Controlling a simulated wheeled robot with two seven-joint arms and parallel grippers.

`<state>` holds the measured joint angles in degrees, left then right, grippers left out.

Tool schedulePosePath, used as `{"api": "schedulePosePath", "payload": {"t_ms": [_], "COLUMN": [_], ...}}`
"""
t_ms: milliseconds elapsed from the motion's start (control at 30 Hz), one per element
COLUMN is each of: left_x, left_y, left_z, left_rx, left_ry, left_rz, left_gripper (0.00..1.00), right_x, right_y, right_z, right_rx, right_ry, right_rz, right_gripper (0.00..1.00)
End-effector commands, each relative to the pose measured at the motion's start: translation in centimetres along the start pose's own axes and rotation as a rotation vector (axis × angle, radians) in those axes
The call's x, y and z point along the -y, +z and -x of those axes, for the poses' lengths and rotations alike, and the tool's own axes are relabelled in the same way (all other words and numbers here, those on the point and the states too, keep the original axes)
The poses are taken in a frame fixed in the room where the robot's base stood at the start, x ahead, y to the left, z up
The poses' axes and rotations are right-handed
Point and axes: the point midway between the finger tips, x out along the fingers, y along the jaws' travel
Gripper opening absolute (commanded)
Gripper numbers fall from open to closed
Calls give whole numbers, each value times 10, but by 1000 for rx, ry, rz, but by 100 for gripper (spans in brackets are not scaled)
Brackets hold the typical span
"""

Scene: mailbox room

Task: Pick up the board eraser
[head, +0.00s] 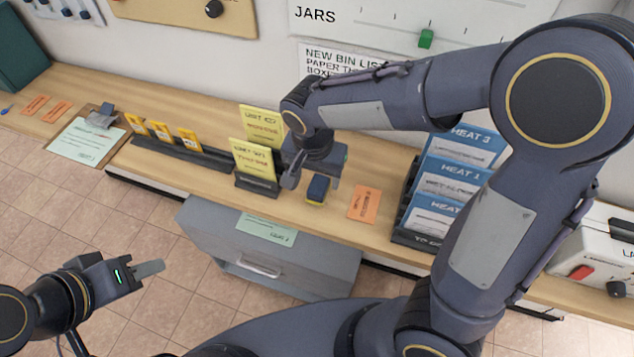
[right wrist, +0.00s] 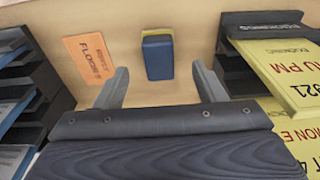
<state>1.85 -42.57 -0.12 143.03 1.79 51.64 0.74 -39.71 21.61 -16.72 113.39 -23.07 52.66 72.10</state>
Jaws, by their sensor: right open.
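The board eraser (head: 317,189) is a small dark blue block with a yellow layer, lying on the wooden counter near its front edge. In the right wrist view the eraser (right wrist: 158,57) lies ahead of the fingertips, between their lines. My right gripper (right wrist: 162,80) is open and empty, with one finger to each side of the eraser's line and apart from it. In the head view the right gripper (head: 310,175) is above and beside the eraser and partly hidden by its own wrist. My left gripper (head: 150,269) is at the lower left over the floor, away from the counter; its jaw opening is unclear.
An orange card (head: 364,204) lies right of the eraser. Yellow booklets in a black holder (head: 257,184) stand to its left. A black rack (head: 415,236) with blue leaflets stands further right. A grey drawer unit (head: 300,262) is below the counter's front edge.

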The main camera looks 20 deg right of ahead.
Motion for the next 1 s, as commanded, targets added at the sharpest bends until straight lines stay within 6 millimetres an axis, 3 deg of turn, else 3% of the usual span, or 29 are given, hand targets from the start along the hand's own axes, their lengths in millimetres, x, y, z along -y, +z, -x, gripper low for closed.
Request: {"api": "schedulePosePath", "payload": {"t_ms": [300, 633, 1000], "left_x": [-2, -2, -2], "left_y": [-2, -2, -2], "left_z": [4, 4, 4], "left_rx": [0, 0, 0], "left_ry": [0, 0, 0], "left_rz": [0, 0, 0], "left_gripper": [36, 36, 36], "right_x": [-2, -2, -2], "right_y": [-2, -2, -2], "right_z": [-45, -53, -52], "right_rx": [2, 0, 0], "right_ry": [4, -1, -1], "right_rz": [0, 0, 0], "right_gripper": [64, 64, 15]}}
